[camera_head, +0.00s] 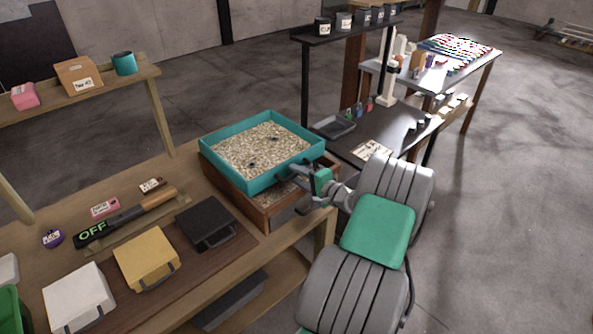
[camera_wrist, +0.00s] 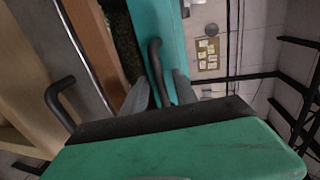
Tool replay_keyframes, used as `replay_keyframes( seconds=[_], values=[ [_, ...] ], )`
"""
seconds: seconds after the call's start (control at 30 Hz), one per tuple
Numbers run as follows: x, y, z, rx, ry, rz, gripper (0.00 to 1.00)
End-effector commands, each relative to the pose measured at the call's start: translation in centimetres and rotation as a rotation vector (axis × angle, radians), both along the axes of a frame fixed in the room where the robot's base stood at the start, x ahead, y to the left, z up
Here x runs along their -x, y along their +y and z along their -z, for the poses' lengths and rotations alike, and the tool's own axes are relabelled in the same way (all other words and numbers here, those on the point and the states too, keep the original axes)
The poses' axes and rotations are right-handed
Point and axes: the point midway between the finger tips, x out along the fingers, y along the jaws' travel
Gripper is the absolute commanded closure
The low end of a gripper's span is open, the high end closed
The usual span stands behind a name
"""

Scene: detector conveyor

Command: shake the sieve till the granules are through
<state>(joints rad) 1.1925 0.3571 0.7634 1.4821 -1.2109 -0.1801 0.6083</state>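The sieve (camera_head: 292,171) is a teal square frame full of pale granules (camera_head: 262,148), with a few dark bits among them. It sits over a brown wooden box (camera_head: 262,212), slightly askew to it, and more granules show in the box at its near right corner. My gripper (camera_head: 303,171) is at the sieve's right side. In the wrist view its two grey fingers (camera_wrist: 160,95) close around the sieve's dark handle (camera_wrist: 155,62), on the teal wall. Whether the sieve touches the box rim is hard to tell.
A black detector wand marked OFF (camera_head: 100,231) lies on the wooden bench. Black (camera_head: 208,216), yellow (camera_head: 146,252) and white (camera_head: 78,296) bins stand along its front. A dark table (camera_head: 395,135) with a grey tray (camera_head: 333,127) stands behind to the right.

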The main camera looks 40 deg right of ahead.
Motion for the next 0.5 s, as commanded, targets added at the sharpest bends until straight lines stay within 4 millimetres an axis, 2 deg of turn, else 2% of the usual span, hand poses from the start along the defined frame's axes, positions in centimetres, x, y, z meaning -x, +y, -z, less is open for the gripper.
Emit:
replay_keyframes(
  seconds=[0.1,0.37,0.5],
  values=[
    [-1.04,0.0,0.14,0.001,0.0,0.001,0.66],
    [-1.15,-0.14,0.25,0.003,0.0,0.003,0.67],
    [-1.11,-0.17,0.24,0.003,0.0,0.004,0.78]
  ],
)
